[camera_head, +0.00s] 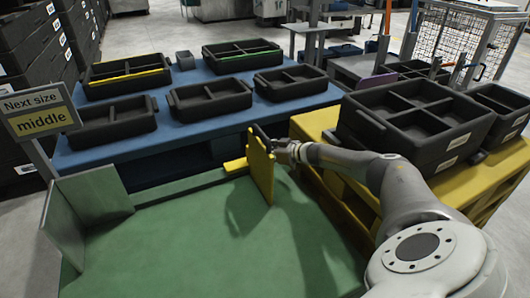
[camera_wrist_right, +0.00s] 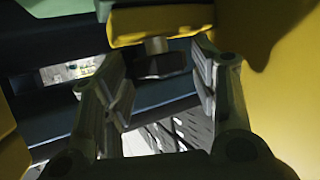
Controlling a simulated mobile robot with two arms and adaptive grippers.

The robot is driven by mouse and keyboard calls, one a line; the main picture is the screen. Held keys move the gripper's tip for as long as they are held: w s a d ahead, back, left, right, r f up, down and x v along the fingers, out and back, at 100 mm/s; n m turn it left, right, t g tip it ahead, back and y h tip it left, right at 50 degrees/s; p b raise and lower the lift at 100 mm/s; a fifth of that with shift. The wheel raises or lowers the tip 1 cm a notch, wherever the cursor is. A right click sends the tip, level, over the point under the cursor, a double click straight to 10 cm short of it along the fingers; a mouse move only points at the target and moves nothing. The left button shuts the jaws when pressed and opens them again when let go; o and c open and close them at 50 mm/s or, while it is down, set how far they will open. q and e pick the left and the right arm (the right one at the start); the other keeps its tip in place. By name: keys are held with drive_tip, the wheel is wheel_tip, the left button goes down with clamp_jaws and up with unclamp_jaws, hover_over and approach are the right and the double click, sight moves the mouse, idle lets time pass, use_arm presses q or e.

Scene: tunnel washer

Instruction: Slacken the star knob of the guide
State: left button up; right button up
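The yellow guide (camera_head: 262,168) stands upright at the right edge of the green table, with a low yellow foot pointing left. In the right wrist view, a dark knob (camera_wrist_right: 163,64) hangs below a yellow part of the guide (camera_wrist_right: 160,24). My right gripper (camera_wrist_right: 162,78) is open, with one finger on each side of the knob in the picture. I see no finger touching it, and cannot tell how deep it sits between them. In the head view my right gripper (camera_head: 279,150) is partly hidden behind the yellow plate. My left gripper is out of view.
The green table (camera_head: 190,240) is mostly bare, with grey-green upright plates (camera_head: 90,205) at its left. Black divided bins stand on a blue table (camera_head: 185,125) behind. A large black crate (camera_head: 415,125) on a yellow stand (camera_head: 320,122) is close beside my right arm.

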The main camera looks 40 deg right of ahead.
drive_tip(key=shift+v, duration=3.8)
